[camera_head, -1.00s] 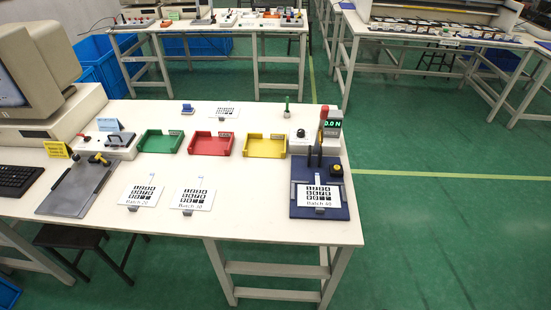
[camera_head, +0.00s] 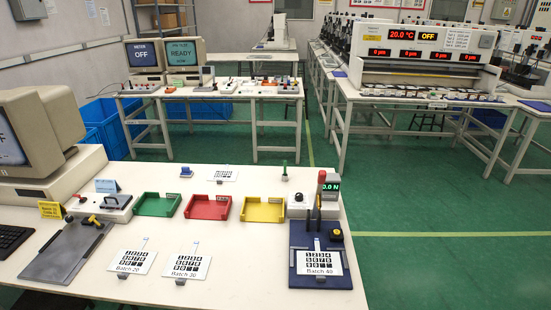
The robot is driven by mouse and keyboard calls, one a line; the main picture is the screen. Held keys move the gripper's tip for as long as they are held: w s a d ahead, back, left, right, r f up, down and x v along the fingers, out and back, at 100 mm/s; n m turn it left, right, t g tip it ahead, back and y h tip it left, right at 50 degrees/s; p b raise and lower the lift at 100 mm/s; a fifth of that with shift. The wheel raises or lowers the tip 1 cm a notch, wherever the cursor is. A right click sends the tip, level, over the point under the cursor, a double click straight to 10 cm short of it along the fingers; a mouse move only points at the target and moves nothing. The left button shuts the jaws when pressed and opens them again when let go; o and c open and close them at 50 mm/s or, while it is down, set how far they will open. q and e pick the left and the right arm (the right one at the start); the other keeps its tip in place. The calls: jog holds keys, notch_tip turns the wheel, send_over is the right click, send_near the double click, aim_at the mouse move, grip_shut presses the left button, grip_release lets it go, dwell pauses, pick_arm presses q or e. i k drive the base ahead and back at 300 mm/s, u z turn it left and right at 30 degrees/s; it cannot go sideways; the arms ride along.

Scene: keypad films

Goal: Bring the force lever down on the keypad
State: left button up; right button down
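The force lever (camera_head: 321,187) has a red knob and stands upright at the right end of the near table. A dark post (camera_head: 316,208) stands just below it in the picture. A small green display (camera_head: 331,186) beside the lever reads about 0.0 N. The keypad film (camera_head: 319,262), a white card with black keys marked Batch 40, lies on the blue fixture plate (camera_head: 342,279) in front of the lever. A black knob with a yellow base (camera_head: 335,232) sits on the plate's right side. Neither of my grippers is in view.
Two more keypad cards, Batch 20 (camera_head: 136,261) and Batch 30 (camera_head: 187,266), lie to the left. Green (camera_head: 157,205), red (camera_head: 208,208) and yellow (camera_head: 263,210) trays stand behind them. A grey plate (camera_head: 67,254) is at left. Green floor right of the table is free.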

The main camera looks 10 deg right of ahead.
aim_at(322, 174)
jog(key=k, duration=1)
jog(key=z, duration=1.6)
jog(key=i, duration=3.65)
jog(key=u, duration=3.65)
